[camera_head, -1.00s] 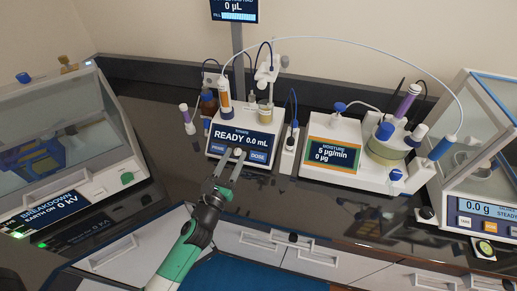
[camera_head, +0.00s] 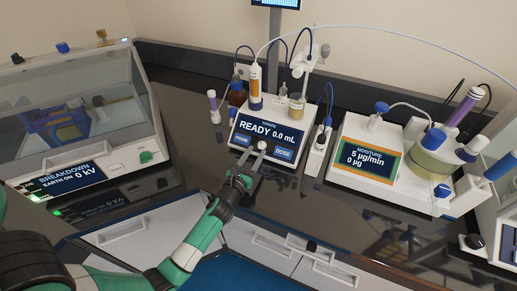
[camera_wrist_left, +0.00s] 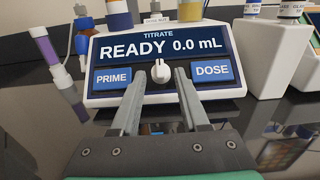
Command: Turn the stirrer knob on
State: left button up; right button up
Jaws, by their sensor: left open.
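The stirrer knob is a small white knob (camera_wrist_left: 161,72) with an upright pointer, between the PRIME and DOSE keys on the front of the titrator (camera_head: 270,135). The titrator's screen reads READY 0.0 mL. My left gripper (camera_head: 250,160) is open in front of that panel. In the left wrist view its two fingers (camera_wrist_left: 159,85) point at the panel, one on each side below the knob, with nothing between them. I cannot tell whether the tips touch the panel. My right gripper is not in view.
The moisture unit (camera_head: 368,157) stands to the right of the titrator, with a narrow white unit (camera_head: 317,150) between them. The breakdown tester (camera_head: 80,120) is at the left. Dark bench in front is clear.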

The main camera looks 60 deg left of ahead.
aim_at(260, 144)
pick_arm(q)
jog(key=x, duration=0.3)
jog(key=shift+w+a, duration=0.15)
grip_shut()
